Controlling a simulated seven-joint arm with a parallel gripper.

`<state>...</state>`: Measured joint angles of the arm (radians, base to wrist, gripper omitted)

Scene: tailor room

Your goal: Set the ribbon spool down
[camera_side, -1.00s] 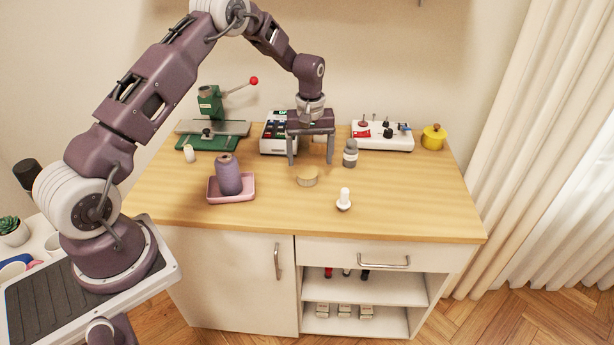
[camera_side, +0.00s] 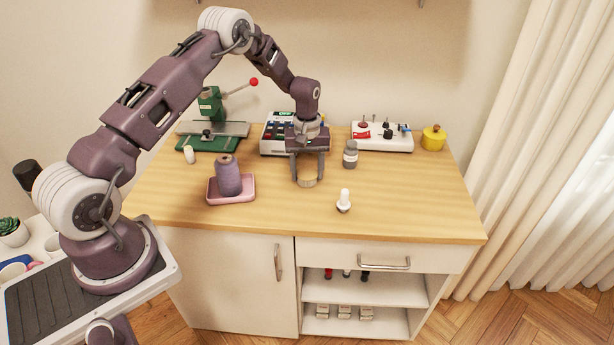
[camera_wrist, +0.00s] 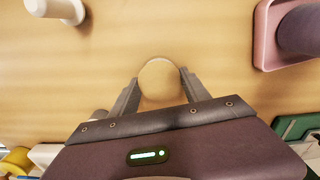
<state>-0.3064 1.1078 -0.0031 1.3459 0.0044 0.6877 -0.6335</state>
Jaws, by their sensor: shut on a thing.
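The ribbon spool, a short round tan piece (camera_side: 307,182), is on or very close to the wooden worktop; I cannot tell whether there is a gap under it. In the wrist view its pale round top (camera_wrist: 159,74) lies between my fingertips. My gripper (camera_side: 308,178) points straight down and is shut on the spool, one finger on each side. The fingers also show in the wrist view (camera_wrist: 158,80).
A pink tray (camera_side: 248,195) with a purple thread cone (camera_side: 228,176) stands to the left. A white peg-like piece (camera_side: 344,200) is at front right and a grey bottle (camera_side: 350,155) behind right. Worktop (camera_side: 270,222) in front is clear.

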